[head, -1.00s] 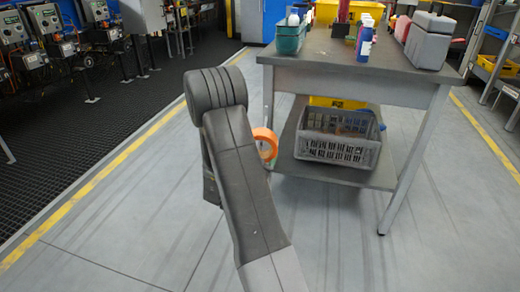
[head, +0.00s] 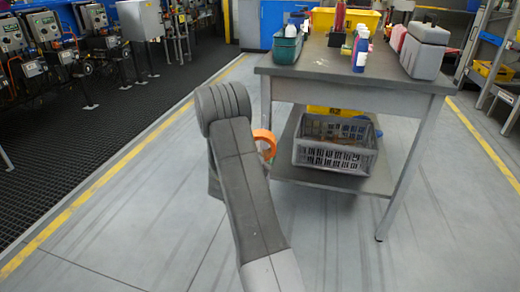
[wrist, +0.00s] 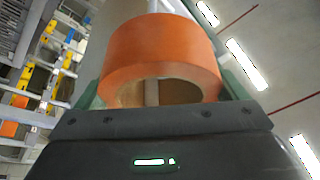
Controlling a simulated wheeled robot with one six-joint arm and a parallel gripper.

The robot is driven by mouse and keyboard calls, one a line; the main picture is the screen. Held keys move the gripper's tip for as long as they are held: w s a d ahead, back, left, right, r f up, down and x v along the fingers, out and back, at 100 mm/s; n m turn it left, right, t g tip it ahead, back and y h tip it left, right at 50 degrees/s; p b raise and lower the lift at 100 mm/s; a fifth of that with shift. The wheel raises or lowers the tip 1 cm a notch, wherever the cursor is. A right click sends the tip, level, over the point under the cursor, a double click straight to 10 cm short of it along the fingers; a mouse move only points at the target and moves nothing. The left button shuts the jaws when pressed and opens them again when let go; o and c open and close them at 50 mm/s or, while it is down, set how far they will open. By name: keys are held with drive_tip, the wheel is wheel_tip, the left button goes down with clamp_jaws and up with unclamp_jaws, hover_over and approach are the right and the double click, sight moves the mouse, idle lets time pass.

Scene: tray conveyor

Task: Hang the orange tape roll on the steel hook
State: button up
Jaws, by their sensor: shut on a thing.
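The orange tape roll (wrist: 160,50) fills the upper middle of the wrist view, held between the fingers of my gripper (wrist: 160,88). Its brown inner core shows, and the roll looks clear of any support. In the head view the orange tape roll (head: 264,141) shows just right of my arm, in front of the workbench's left side. My gripper itself is hidden behind my arm there. I cannot make out a steel hook in either view.
A workbench (head: 350,84) stands ahead, with a green bin (head: 287,50), bottles and a grey case (head: 425,52) on top. A grey crate (head: 335,158) sits on its lower shelf. A shelving rack (head: 500,65) stands at right.

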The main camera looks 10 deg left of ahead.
drive_tip(key=shift+f+b, duration=1.45)
drive_tip(key=shift+b, duration=0.1)
drive_tip(key=o, duration=1.4)
drive_tip(key=p+v, duration=0.2)
drive_tip(key=v, duration=1.2)
drive_tip(key=shift+w, duration=0.1)
drive_tip(key=b+x, duration=0.1)
drive_tip(key=x, duration=0.6)
